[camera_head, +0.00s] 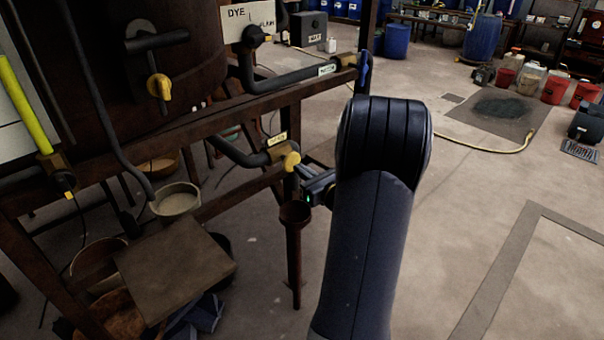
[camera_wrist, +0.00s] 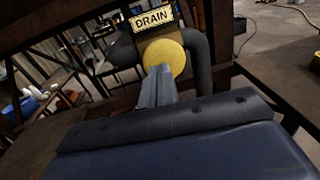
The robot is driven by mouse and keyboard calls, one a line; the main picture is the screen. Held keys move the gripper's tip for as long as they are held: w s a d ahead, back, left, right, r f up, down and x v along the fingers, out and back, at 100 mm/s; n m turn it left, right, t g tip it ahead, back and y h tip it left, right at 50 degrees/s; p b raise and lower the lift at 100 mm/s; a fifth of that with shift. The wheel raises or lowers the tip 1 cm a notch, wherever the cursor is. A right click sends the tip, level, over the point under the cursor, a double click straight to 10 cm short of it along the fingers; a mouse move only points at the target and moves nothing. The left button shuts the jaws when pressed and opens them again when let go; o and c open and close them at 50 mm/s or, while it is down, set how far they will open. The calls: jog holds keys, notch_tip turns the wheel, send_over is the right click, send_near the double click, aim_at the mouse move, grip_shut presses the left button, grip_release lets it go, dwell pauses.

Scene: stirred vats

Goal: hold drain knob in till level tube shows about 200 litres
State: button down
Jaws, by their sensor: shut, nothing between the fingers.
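The drain knob (camera_wrist: 168,58) is a round yellow disc under a DRAIN sign (camera_wrist: 152,19) in the wrist view. In the head view the knob (camera_head: 291,160) sits at the end of a dark pipe, low on the frame. My gripper (camera_wrist: 158,72) is shut and empty, its tips overlapping the knob's lower face. I cannot tell whether they touch it or whether the knob is pressed in. In the head view my arm hides most of the gripper. The level tube (camera_head: 26,105) is yellow-green, at the far left beside a pale board (camera_head: 10,118); no litre marks are readable.
A rusty funnel pipe (camera_head: 294,250) stands below the knob. The dark vat (camera_head: 100,60) rises at the left, with another yellow knob (camera_head: 159,87) on it. A blue lever (camera_head: 364,70) sits at the frame corner. A bucket (camera_head: 176,202) stands beneath.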

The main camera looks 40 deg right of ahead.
jog(key=s+b, duration=0.1)
jog(key=s, duration=0.9)
jog(key=shift+s, duration=0.35)
